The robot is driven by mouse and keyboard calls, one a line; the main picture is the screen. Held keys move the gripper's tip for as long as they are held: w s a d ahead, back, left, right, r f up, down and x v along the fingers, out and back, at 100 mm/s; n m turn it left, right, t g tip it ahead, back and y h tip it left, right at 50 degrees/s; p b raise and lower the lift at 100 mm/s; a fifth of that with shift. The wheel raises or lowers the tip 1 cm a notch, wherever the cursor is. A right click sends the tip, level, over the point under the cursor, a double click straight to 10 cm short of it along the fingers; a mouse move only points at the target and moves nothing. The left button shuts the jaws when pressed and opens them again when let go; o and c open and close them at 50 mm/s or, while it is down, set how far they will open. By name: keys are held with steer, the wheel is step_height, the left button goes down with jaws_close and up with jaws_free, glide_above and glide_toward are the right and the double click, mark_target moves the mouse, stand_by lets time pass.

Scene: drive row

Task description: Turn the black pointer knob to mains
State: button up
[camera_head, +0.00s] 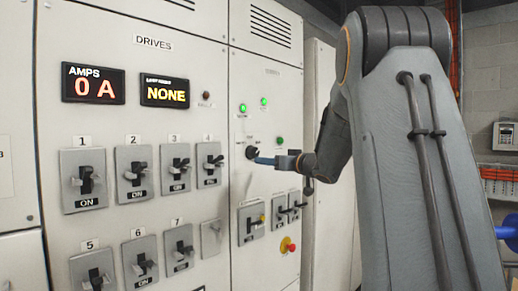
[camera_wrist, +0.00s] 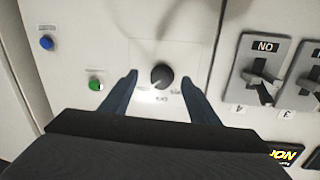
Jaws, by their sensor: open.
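The black pointer knob (camera_wrist: 162,76) is on the pale panel, between my two spread fingers in the wrist view. In the head view the knob (camera_head: 251,152) shows just left of my fingertips. My gripper (camera_head: 265,160) reaches the panel from the right. It is open, with a finger on either side of the knob (camera_wrist: 163,80); I cannot tell whether either touches it. Small labels (camera_wrist: 162,98) sit around the knob, too small to read, and the pointer's direction is not clear.
Several numbered black switches (camera_head: 84,180) fill the DRIVES panel at left, under displays (camera_head: 93,84) reading "0 A" and "NONE". Green lamps (camera_head: 264,102) sit above the knob. The wrist view shows a blue button (camera_wrist: 47,43).

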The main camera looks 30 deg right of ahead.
mark_target(256, 153)
steer(key=shift+n+y, duration=0.5)
steer(key=shift+y, duration=0.3)
steer(key=shift+w+a+r+p, duration=0.3)
steer(key=shift+w+r+p, duration=0.05)
steer(key=shift+w, duration=0.8)
steer(key=shift+w+a+r+p, duration=0.25)
steer(key=shift+w+r+p, duration=0.15)
steer(key=shift+w, duration=0.7)
steer(key=shift+w+a+r+p, duration=0.3)
steer(key=shift+w+r+p, duration=0.05)
steer(key=shift+w, duration=0.8)
steer(key=c, duration=1)
steer(key=shift+c, duration=0.2)
